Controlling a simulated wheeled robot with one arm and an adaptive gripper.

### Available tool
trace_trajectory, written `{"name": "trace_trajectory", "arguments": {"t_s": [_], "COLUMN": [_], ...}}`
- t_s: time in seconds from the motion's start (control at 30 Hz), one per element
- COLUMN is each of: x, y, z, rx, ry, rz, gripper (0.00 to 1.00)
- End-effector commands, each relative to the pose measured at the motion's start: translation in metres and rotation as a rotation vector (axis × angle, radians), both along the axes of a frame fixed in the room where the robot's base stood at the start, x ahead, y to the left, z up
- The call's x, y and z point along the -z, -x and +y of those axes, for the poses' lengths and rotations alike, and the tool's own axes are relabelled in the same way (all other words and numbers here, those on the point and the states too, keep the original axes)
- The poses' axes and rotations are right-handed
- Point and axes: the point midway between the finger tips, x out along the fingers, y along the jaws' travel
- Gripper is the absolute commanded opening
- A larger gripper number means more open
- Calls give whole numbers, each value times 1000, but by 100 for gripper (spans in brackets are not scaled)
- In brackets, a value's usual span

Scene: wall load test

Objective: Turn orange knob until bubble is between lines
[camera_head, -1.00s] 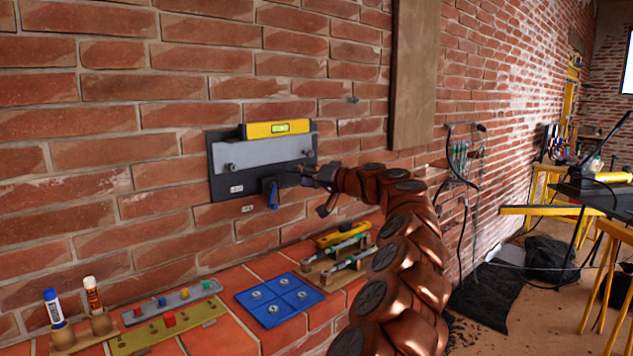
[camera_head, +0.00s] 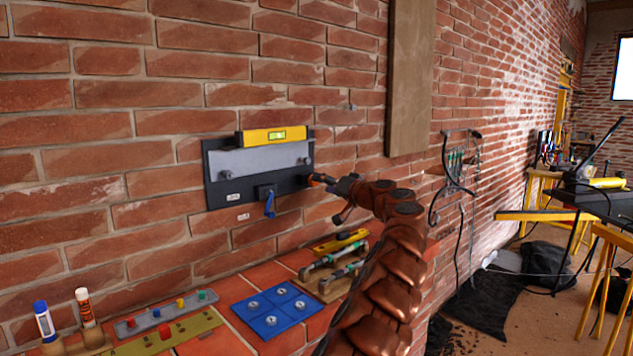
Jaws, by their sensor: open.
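A yellow spirit level (camera_head: 255,138) rests along the top of a grey bar on a dark wall plate (camera_head: 222,187). Its green vial (camera_head: 277,135) faces me, but the bubble and lines are too small to read. A small orange spot (camera_head: 330,180), possibly the orange knob, shows at the plate's right edge beside my gripper. My gripper (camera_head: 319,179) is open at that edge, and its fingers partly hide the spot. I cannot tell whether they touch it or surround it. A blue lever (camera_head: 269,205) hangs from a dark block at the plate's lower edge.
On the brick ledge below are a blue square panel (camera_head: 262,324), a rack with tools (camera_head: 325,284), another yellow level (camera_head: 340,241), a board with coloured knobs (camera_head: 200,324) and two marker tubes (camera_head: 44,322).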

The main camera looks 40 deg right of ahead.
Motion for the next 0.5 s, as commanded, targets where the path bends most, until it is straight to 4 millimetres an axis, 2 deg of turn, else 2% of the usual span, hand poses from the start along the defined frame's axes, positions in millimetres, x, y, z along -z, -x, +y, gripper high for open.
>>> {"name": "trace_trajectory", "arguments": {"t_s": [0.23,0.5], "x": [0,-1], "y": [-21,-32], "z": [0,0], "rx": [0,0], "ry": [3,0], "rz": [3,-1], "gripper": [64,64]}}
